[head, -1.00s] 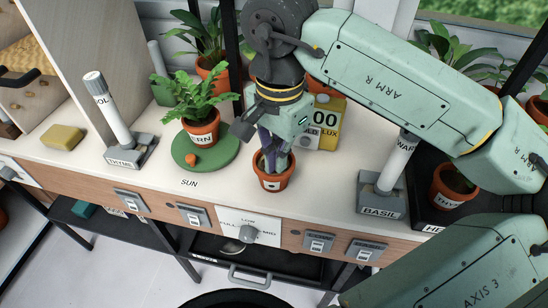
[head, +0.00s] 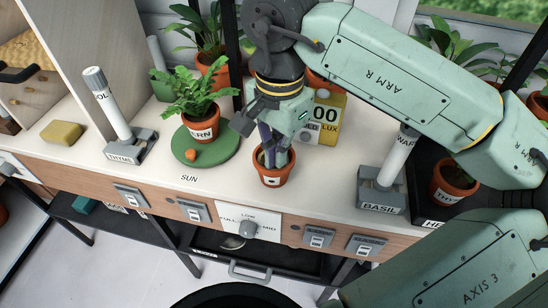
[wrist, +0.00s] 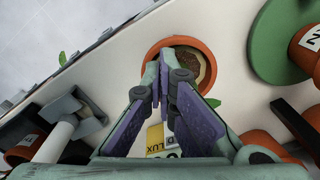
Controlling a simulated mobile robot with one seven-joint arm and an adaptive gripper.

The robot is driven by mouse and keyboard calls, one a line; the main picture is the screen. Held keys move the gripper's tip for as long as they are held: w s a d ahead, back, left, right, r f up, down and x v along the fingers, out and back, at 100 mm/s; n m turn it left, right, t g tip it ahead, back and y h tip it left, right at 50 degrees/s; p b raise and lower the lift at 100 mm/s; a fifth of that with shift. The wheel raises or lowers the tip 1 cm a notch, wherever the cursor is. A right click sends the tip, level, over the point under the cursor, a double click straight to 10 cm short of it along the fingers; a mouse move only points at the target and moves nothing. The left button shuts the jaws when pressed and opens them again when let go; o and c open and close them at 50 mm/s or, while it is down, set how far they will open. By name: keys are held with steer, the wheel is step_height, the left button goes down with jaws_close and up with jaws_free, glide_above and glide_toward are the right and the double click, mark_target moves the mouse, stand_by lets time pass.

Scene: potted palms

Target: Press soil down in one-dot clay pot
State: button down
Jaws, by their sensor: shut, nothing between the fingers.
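A small clay pot (head: 273,180) stands upright near the front edge of the white bench. Its pale front label carries one small dark mark, too small to read surely. Brown soil (wrist: 186,64) shows inside the pot in the wrist view. My gripper (head: 268,157) points down with its purple-padded fingers shut and empty, their tips at the pot's mouth. In the wrist view, the fingertips (wrist: 164,58) overlap the near rim and part of the soil. I cannot tell whether they touch the soil.
A potted fern (head: 203,130) stands on a round green mat (head: 222,160) to the left. A yellow LUX box (head: 327,108) is behind the gripper. The BASIL holder (head: 377,195) stands to the right.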

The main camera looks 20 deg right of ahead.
steer(key=shift+f, duration=0.2)
steer(key=shift+f+b, duration=0.2)
steer(key=shift+b, duration=0.4)
stand_by(2.2)
steer(key=shift+r, duration=0.15)
step_height(320, 180, up, 9)
steer(key=p, duration=0.5)
steer(key=shift+p, duration=0.35)
stand_by(0.5)
